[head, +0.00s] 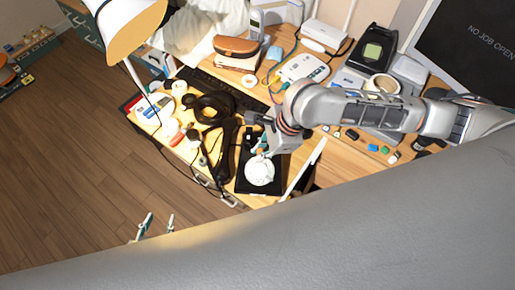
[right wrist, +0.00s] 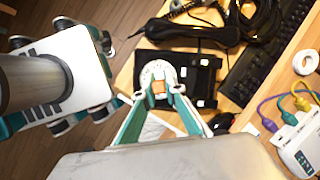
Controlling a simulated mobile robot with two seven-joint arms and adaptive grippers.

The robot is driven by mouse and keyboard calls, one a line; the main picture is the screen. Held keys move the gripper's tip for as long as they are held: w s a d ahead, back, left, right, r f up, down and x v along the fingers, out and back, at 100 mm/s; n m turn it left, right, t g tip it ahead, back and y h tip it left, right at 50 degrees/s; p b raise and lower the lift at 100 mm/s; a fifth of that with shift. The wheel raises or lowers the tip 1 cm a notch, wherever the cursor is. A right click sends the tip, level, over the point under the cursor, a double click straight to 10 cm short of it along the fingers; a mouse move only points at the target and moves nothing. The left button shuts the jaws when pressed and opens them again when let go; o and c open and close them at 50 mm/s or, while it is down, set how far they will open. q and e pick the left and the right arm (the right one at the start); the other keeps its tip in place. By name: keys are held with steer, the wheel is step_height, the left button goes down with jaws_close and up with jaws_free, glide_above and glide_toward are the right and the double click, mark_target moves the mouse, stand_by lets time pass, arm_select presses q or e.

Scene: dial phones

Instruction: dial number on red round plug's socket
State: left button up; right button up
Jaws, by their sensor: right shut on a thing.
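A black dial phone (head: 246,183) with a white round dial (head: 260,171) lies at the desk's front edge. My right gripper (head: 264,152) is over the phone beside the dial. In the right wrist view, its teal fingers (right wrist: 159,91) stand on both sides of a small orange-brown piece (right wrist: 159,87) at the dial (right wrist: 157,72); how it joins the dial is unclear. A black handset (right wrist: 190,30) lies alongside the phone. My left gripper (head: 157,218) is open and empty, low over the floor. No red round plug or its socket can be made out clearly.
A lamp (head: 130,25) and several small items stand at the desk's left. A monitor (head: 470,45) stands at right.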

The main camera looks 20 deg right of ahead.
steer(key=shift+w+f, duration=0.25)
steer(key=shift+f, duration=0.3)
steer(key=shift+w+f+b, duration=0.1)
steer(key=shift+f+b, duration=0.3)
steer(key=shift+b, duration=0.05)
steer(key=shift+w+d+f+b, duration=0.15)
steer(key=shift+w+f+b, duration=0.1)
steer(key=shift+f+b, duration=0.35)
steer(key=shift+w+d+f+b, duration=0.1)
steer(key=shift+w+f+b, duration=0.1)
steer(key=shift+f+b, duration=0.35)
steer(key=shift+w, duration=0.1)
arm_select(q)
steer(key=shift+w+d+f+t+h, duration=0.1)
steer(key=shift+w+d+t+h, duration=0.1)
steer(key=shift+w+d, duration=0.35)
steer(key=shift+w+d+f+t+h, duration=0.1)
steer(key=shift+w+d+h, duration=0.15)
steer(key=shift+d, duration=0.4)
steer(key=shift+r, duration=0.1)
steer(key=shift+a, duration=0.15)
arm_select(e)
steer(key=shift+w+d+f+b, duration=0.15)
steer(key=shift+f+b, duration=0.2)
steer(key=shift+b, duration=0.25)
arm_select(q)
steer(key=shift+s+a+f, duration=0.1)
steer(key=shift+s+f, duration=0.1)
steer(key=shift+f, duration=0.6)
